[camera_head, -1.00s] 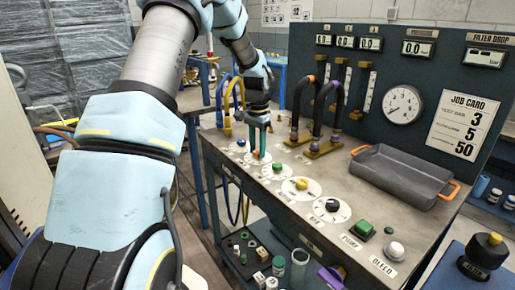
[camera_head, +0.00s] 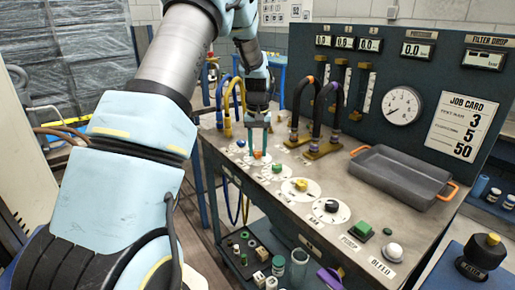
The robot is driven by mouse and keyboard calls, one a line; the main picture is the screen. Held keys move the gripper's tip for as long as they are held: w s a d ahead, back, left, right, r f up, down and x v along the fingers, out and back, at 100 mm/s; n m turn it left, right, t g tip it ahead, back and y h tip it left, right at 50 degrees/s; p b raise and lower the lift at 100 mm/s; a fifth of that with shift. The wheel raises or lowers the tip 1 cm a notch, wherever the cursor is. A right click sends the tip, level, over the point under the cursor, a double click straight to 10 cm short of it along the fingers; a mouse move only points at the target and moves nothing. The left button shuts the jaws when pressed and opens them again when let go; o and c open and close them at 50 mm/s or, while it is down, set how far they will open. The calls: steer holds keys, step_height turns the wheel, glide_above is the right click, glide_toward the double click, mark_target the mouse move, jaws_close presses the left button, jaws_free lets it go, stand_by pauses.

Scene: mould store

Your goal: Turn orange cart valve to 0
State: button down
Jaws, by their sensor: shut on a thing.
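The orange valve knob (camera_head: 258,154) sits on a pale dial plate on the bench top, in a row of dials running toward the front right. My gripper (camera_head: 258,153) points down over it, with one teal finger on each side, and is shut on the orange knob. The dial marks around this knob are mostly hidden by the fingers or too small to read, so I cannot tell which number it points at.
Green (camera_head: 277,168), yellow (camera_head: 301,184) and black (camera_head: 332,205) knobs follow in the same row. Looped hoses (camera_head: 303,110) stand close behind the gripper. A grey tray (camera_head: 385,180) with orange handles lies at the right. A gauge panel (camera_head: 430,70) rises at the back.

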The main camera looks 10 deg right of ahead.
mark_target(258, 152)
steer(key=n+p, duration=0.1)
steer(key=n, duration=0.5)
steer(key=shift+r+n, duration=0.1)
steer(key=shift+n, duration=0.2)
steer(key=n+p, duration=0.2)
steer(key=n, duration=0.4)
steer(key=shift+w, duration=0.1)
steer(key=shift+n+p, duration=0.3)
steer(key=shift+c, duration=2.3)
jaws_free()
step_height(258, 152, up, 11)
steer(key=b, duration=0.2)
steer(key=shift+f, duration=0.2)
